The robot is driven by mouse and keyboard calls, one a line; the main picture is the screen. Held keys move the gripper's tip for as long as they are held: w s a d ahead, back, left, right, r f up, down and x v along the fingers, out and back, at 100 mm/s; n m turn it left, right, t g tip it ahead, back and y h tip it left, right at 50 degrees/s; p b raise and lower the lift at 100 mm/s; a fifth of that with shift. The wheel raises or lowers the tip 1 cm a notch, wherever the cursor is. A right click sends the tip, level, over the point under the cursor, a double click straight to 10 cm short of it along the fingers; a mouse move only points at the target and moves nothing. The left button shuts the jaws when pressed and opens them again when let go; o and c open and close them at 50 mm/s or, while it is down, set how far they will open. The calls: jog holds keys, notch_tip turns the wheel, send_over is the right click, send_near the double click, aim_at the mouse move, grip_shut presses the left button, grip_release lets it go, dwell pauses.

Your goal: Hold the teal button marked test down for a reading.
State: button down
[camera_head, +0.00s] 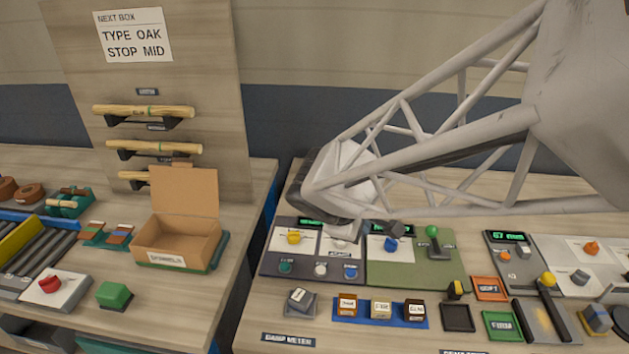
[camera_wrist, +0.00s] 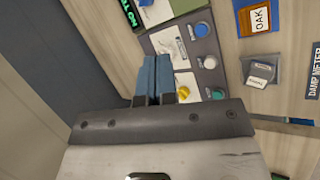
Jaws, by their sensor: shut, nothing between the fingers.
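The teal button (camera_head: 285,267) is round and sits at the left end of a row on a dark grey panel (camera_head: 302,278). A white button (camera_head: 320,269) and a blue button (camera_head: 350,272) are to its right. In the wrist view the teal button (camera_wrist: 218,93) shows just above my gripper's dark body, right of the fingers. My gripper (camera_wrist: 153,62) is shut and empty, its blue fingers over the panel's back edge, apart from the button. In the head view the arm's end covers the back of this panel, and the fingers are hard to make out. The button's marking is unreadable.
A yellow knob (camera_head: 294,237) stands behind the teal button and lies between it and my fingers in the wrist view (camera_wrist: 183,93). A green panel with a blue knob (camera_head: 391,244) adjoins on the right. A grey block (camera_head: 299,297) sits in front.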

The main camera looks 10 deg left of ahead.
aim_at(286, 267)
jog(key=w+a+f+n+t, duration=0.1)
jog(key=a+f+n, duration=0.2)
jog(key=a, duration=0.5)
jog(key=w+a+f+n+t+y, duration=0.1)
jog(key=w+a+f+n+t, duration=0.1)
jog(key=a+n, duration=0.3)
jog(key=shift+a+f, duration=0.45)
jog(key=shift+a, duration=1.35)
jog(key=shift+w+f, duration=0.1)
jog(key=shift+f, duration=4.25)
jog(key=shift+f, duration=0.8)
